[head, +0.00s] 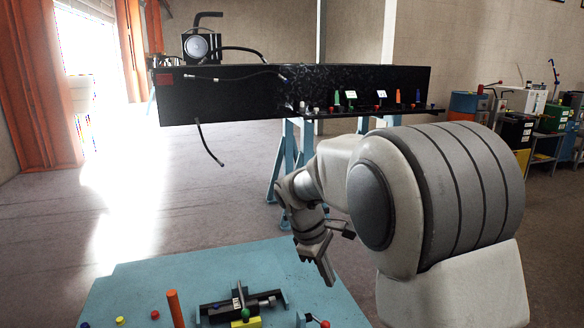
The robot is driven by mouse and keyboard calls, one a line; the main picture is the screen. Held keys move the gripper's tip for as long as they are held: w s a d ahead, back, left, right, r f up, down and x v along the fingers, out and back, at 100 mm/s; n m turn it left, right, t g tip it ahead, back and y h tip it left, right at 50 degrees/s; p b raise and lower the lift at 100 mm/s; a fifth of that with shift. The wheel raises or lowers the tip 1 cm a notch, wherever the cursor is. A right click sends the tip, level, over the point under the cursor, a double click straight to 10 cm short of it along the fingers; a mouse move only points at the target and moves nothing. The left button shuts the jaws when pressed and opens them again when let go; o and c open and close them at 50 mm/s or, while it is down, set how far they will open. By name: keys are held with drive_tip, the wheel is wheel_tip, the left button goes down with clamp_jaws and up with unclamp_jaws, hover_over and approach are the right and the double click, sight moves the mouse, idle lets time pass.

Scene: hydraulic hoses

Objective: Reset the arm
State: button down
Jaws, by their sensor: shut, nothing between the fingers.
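My gripper (328,271) hangs at the end of my folded arm, pointing down and slightly right. Its fingers look shut, with nothing held. It is above and beside the right part of the blue table (130,285), apart from the things on it. My arm's large grey links fill the right middle of the picture and hide part of the floor and the stand behind.
A long black beam (230,100) on blue trestles (283,165) carries hoses, fittings and a round lamp-like unit (197,47). The table holds a black fixture (215,312), an orange cylinder (175,308) and small coloured pieces. Cabinets (515,130) stand far right. Floor at left is clear.

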drive_tip(key=s+d+r+m+t+y, duration=0.1)
drive_tip(key=s+d+r+m, duration=0.1)
drive_tip(key=s+r+m, duration=0.3)
drive_tip(key=s+d+r+m+t+y, duration=0.1)
drive_tip(key=s+d+r, duration=0.25)
drive_tip(key=s, duration=0.35)
drive_tip(key=s+m+t+y, duration=0.2)
drive_tip(key=s+m, duration=0.4)
drive_tip(key=s, duration=0.7)
wheel_tip(320, 180, up, 16)
drive_tip(key=p, duration=1.5)
drive_tip(key=shift+s+d+r+p, duration=0.15)
drive_tip(key=shift+s+d+p, duration=0.1)
drive_tip(key=shift+d+p, duration=0.1)
